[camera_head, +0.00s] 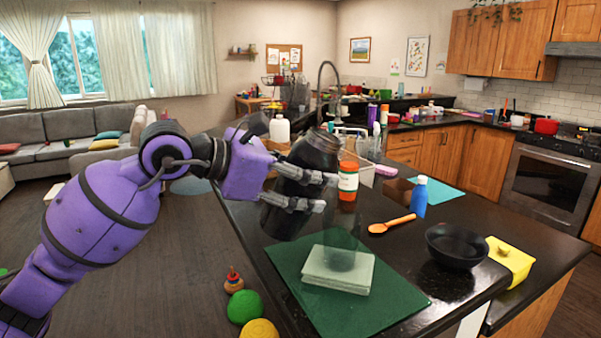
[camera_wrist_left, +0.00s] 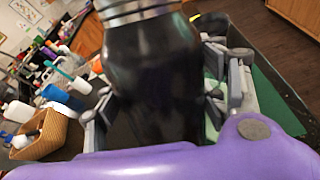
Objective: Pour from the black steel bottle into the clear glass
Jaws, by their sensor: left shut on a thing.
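My left gripper (camera_head: 325,193) is shut on the black steel bottle (camera_head: 316,150), with its fingers around the bottle's body. The bottle is held above the counter, tilted with its upper end leaning to the right. In the left wrist view the dark bottle (camera_wrist_left: 150,70) fills the middle, with a steel band near its top and a finger on each side. The clear glass (camera_head: 346,246) is faint and see-through. It appears to stand upright on a pale square stack (camera_head: 325,275), below and right of the bottle. I see no liquid stream. My right gripper is not in view.
The stack lies on a green mat (camera_head: 385,308) on the dark counter. An orange-lidded jar (camera_head: 348,182), a blue bottle (camera_head: 419,197), an orange spoon (camera_head: 391,224), a black bowl (camera_head: 456,246) and a yellow box (camera_head: 510,260) stand or lie to the right.

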